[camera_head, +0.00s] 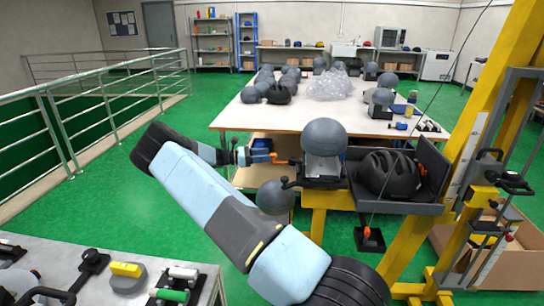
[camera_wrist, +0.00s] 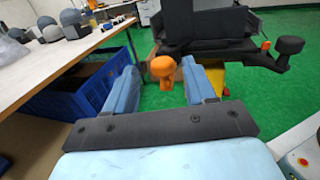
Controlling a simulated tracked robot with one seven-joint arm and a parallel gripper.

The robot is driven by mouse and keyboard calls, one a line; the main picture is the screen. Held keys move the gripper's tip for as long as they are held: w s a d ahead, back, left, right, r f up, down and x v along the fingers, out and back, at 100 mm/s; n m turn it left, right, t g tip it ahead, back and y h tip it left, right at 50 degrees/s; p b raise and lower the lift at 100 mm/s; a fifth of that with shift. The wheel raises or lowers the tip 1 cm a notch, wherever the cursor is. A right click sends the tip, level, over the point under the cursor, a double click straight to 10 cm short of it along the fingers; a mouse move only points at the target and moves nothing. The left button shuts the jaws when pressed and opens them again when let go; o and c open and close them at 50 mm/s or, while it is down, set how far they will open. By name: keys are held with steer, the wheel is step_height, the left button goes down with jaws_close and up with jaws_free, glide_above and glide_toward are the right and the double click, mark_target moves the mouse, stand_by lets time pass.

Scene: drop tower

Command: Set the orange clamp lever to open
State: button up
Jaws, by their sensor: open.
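The orange clamp lever (camera_head: 284,162) sticks out to the left from the black clamp block below the grey headform (camera_head: 324,136). In the wrist view its rounded orange knob (camera_wrist: 163,70) stands between my two blue fingers. My gripper (camera_head: 264,153) is open around the lever's outer end, with a finger on each side. A visible gap separates the knob from the fingers, at least on the right. In the wrist view the dark clamp block (camera_wrist: 205,30) lies just beyond the knob. The lever's pivot is hard to make out.
A black helmet (camera_head: 390,174) sits in a dark tray right of the headform. A black knob (camera_wrist: 290,45) juts out right of the lever. The long white table (camera_head: 235,118) stands behind my gripper, with a blue crate (camera_wrist: 70,95) below. Yellow posts (camera_head: 470,110) rise at right.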

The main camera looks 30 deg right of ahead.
mark_target(273, 154)
steer(key=shift+x, duration=2.15)
steer(key=shift+c, duration=0.5)
jaws_close()
